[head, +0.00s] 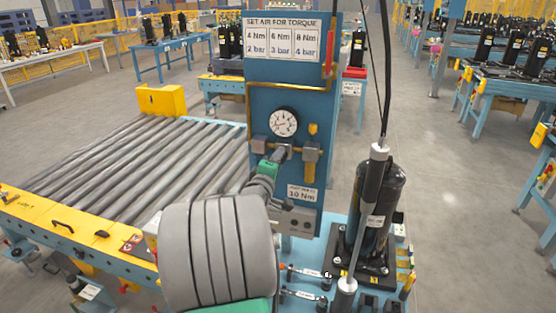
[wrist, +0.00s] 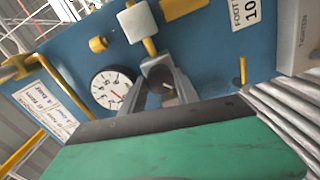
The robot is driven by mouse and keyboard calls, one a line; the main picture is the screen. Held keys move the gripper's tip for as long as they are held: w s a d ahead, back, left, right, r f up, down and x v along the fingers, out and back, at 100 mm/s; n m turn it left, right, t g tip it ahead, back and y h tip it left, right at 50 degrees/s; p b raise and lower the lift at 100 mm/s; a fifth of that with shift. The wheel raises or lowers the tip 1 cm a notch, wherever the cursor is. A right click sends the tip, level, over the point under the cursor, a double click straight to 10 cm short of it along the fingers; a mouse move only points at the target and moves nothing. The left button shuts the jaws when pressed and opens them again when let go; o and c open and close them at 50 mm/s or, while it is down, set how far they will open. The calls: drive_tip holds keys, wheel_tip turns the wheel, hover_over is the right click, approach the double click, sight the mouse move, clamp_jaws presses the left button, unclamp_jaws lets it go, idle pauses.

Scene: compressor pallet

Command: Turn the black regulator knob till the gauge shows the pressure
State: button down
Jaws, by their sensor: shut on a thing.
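The blue panel (head: 262,105) carries a round white gauge (head: 283,121). In the wrist view the gauge (wrist: 112,89) shows a red needle, but its reading is too small to make out. The black regulator knob (wrist: 161,77) sits below the gauge on the panel, between my two fingers in the wrist view. My gripper (head: 283,152) reaches up to the panel and is shut on the knob; in the head view its fingers mostly hide the knob. My gripper (wrist: 158,84) is tilted against the panel in the wrist view.
A chart (head: 282,37) above pairs 4, 6 and 8 Nm with 2, 3 and 4 bar. Yellow pipe and fittings (head: 311,160) flank the knob closely. A black compressor (head: 379,215) stands right; a roller conveyor (head: 130,160) lies left.

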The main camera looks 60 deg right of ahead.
drive_tip(key=shift+f, duration=0.1)
idle(0.4)
drive_tip(key=c, duration=0.9)
unclamp_jaws()
drive_tip(key=shift+a, duration=0.1)
drive_tip(key=s+a+b, duration=0.1)
drive_tip(key=a, duration=0.6)
drive_tip(key=shift+s+a+r, duration=0.15)
drive_tip(key=shift+a+r, duration=0.05)
drive_tip(key=shift+a, duration=0.1)
